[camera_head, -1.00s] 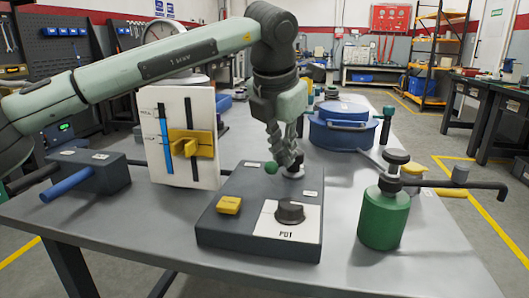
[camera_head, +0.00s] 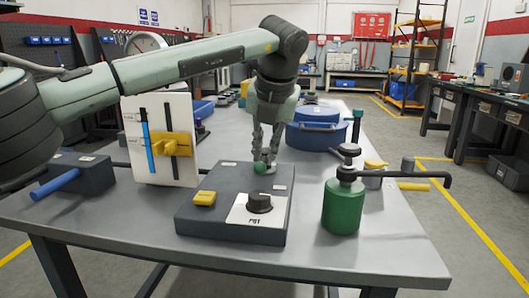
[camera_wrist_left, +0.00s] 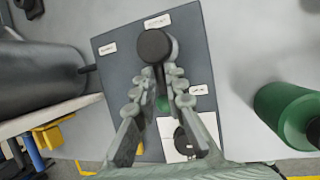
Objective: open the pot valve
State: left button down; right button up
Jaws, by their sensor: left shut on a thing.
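The dark control box (camera_head: 222,178) stands on the table. My left gripper (camera_head: 265,158) points down over the lever. In the left wrist view its fingers (camera_wrist_left: 158,88) are shut around the lever below a round black cap (camera_wrist_left: 153,45). The fingers partly hide the lever. My right gripper is not in view.
A yellow button (camera_head: 204,198) is on the box. A white panel with a yellow slider (camera_head: 172,144) stands behind left. A green canister (camera_head: 343,207) with a black bar stands right, and a blue pot (camera_head: 318,136) behind. The table's front strip is clear.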

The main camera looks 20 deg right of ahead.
pick_arm(q)
jog(key=shift+d, duration=0.1)
dwell(0.4)
jog(key=c, duration=1.6)
grip_release()
jog(key=shift+o, duration=0.2)
jog(key=v, duration=1.2)
